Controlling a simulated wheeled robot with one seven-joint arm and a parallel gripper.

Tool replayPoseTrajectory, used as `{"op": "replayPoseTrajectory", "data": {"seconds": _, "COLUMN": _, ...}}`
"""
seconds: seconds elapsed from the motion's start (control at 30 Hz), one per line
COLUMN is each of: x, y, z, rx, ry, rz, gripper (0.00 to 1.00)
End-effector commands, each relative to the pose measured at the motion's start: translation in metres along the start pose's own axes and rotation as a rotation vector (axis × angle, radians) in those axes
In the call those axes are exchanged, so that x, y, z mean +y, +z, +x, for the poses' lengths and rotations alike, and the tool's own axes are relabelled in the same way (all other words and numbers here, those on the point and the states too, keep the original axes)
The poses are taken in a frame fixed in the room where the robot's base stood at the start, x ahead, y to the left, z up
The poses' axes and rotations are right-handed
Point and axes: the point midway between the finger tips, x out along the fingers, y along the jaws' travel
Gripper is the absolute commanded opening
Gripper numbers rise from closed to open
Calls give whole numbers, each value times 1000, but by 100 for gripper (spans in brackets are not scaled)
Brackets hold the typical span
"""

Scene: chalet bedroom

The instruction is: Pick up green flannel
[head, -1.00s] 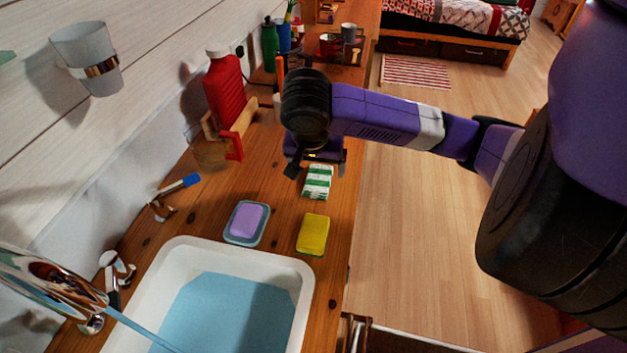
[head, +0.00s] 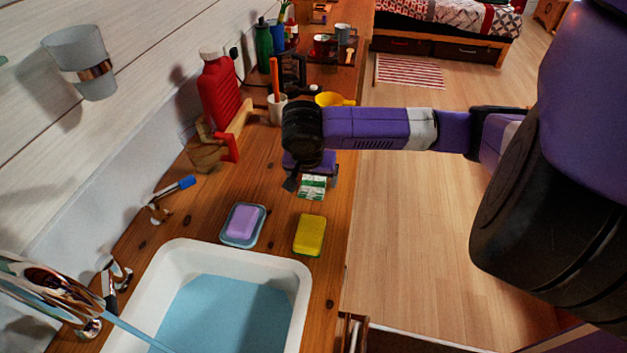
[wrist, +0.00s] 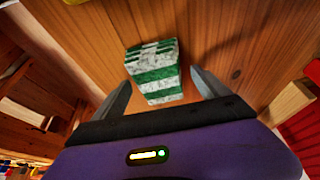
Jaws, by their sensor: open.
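The green flannel is a folded cloth with green and white stripes. It lies on the wooden counter in the head view (head: 312,187), partly hidden by my gripper, and in the wrist view (wrist: 155,72). My gripper (head: 311,184) is right above it, pointing down. In the wrist view the open fingers (wrist: 158,92) stand one on each side of the flannel's near end, with nothing held between them. I cannot tell the exact height of the fingertips over the counter.
A yellow sponge (head: 310,234) and a purple soap on a dish (head: 242,225) lie near the white basin (head: 300,275).

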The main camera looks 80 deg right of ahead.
Motion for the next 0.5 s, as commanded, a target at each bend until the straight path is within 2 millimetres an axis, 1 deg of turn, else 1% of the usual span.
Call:
{"op": "replayPoseTrajectory", "data": {"seconds": 0.03, "x": 0, "y": 0, "z": 0, "rx": 0, "ry": 0, "rz": 0, "gripper": 80}}
{"op": "replayPoseTrajectory", "data": {"seconds": 0.33, "x": 0, "y": 0, "z": 0, "rx": 0, "ry": -1, "rz": 0, "gripper": 21}}
{"op": "replayPoseTrajectory", "data": {"seconds": 0.5, "x": 0, "y": 0, "z": 0, "rx": 0, "ry": -1, "rz": 0, "gripper": 20}}
